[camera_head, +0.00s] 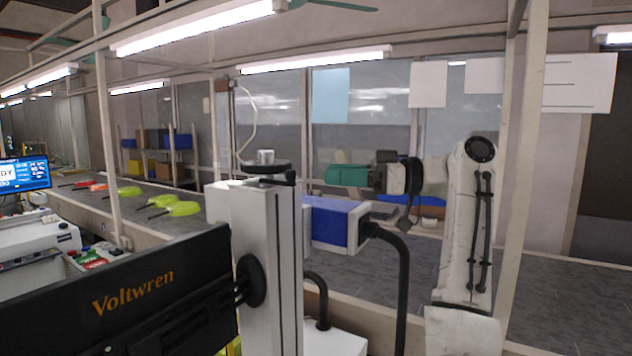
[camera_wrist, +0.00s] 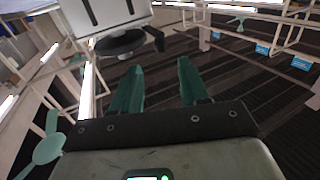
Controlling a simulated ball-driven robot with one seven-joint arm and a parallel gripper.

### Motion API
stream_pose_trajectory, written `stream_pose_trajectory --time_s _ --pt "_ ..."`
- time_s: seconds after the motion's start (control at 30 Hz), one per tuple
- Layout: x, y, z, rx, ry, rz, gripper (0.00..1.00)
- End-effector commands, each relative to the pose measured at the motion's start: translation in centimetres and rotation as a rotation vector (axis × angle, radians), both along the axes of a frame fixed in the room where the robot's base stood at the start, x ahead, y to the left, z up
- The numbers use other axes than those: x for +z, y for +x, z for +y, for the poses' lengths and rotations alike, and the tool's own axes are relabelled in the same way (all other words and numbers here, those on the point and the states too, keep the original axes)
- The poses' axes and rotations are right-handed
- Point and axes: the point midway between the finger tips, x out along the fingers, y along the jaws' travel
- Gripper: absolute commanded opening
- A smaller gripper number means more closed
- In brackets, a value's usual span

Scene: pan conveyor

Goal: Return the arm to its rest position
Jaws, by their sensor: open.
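My arm (camera_head: 470,230) stands at the right of the head view, raised and bent, with its white forearm upright. My gripper (camera_head: 335,176) has green fingers and points left, level, in the air above a blue and white box-shaped unit. In the wrist view the two green fingers of my gripper (camera_wrist: 160,66) are spread apart with nothing between them. Beyond the fingertips is open space with dark striped surface. In the head view the fingers overlap side-on.
A white post (camera_head: 240,230) with a dark round plate (camera_head: 265,168) stands left of my gripper; the blue unit (camera_head: 335,225) is attached beside it. A black Voltwren panel (camera_head: 150,300) is in front. Frame posts stand nearby.

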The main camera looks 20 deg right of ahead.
Motion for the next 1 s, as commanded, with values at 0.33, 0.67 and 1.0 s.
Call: stream_pose_trajectory --time_s 0.33,0.67,1.0 --pt "0.1 -0.8 -1.3 0.000 -0.001 -0.001 0.44" --pt "0.1 -0.8 -1.3 0.000 -0.001 -0.001 0.44" --pt "-11.3 -0.1 -0.7 -0.099 -0.050 0.217 0.44"
